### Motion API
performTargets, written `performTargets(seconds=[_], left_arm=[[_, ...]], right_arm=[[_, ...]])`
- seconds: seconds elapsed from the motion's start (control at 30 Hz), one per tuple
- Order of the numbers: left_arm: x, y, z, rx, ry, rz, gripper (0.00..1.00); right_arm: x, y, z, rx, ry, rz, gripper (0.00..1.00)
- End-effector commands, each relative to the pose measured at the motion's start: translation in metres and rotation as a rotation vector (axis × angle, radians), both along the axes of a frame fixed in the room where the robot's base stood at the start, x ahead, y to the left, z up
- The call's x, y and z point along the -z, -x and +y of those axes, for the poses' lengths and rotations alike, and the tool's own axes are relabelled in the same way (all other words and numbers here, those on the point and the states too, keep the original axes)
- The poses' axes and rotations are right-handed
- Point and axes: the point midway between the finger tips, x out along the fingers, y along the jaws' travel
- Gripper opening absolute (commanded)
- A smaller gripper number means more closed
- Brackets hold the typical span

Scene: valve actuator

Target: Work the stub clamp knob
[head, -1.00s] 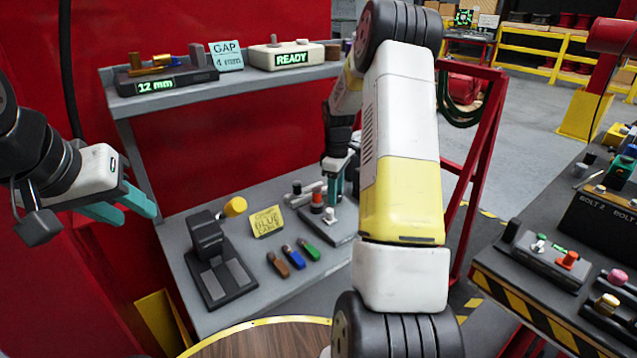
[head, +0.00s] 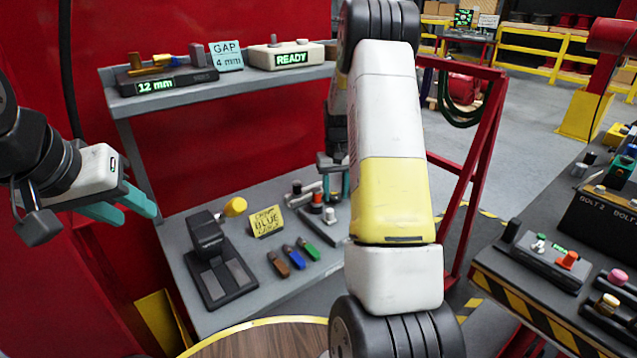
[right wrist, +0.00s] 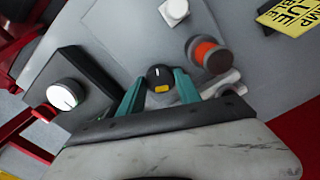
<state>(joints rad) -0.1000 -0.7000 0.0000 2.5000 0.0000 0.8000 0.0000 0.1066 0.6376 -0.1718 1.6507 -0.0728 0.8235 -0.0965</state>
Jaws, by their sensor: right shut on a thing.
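A round black knob (right wrist: 159,76) with a white line on top and a yellow patch on its side sits between the teal fingertips of my right gripper (right wrist: 160,92) in the right wrist view. The gripper is shut on this knob. In the head view my right gripper (head: 336,186) points down at the back of the grey bench, and the knob cannot be made out there. No label naming the knob is readable. My left gripper (head: 120,206) is open and empty at the left, away from the bench items.
Beside the held knob stand an orange-and-dark cylinder (right wrist: 208,52), a white square cap (right wrist: 174,10), grey pipes (right wrist: 222,84) and a white dial (right wrist: 67,93) on a dark block. A yellow "BLUE" card (head: 266,222), several coloured handles (head: 291,256) and a black stand (head: 208,238) are further left.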

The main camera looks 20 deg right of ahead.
Motion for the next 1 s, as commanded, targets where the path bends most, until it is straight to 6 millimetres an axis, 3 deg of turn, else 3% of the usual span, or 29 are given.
performTargets(seconds=[0.6,1.0], left_arm=[[0.0,0.0,0.0,0.0,0.0,0.0,0.36],[0.0,0.0,0.0,0.0,0.0,0.0,0.36]], right_arm=[[-0.0012,-0.0014,0.0001,0.579,0.001,-0.004,0.0],[-0.001,-0.0013,-0.0005,0.865,0.001,-0.004,0.0]])
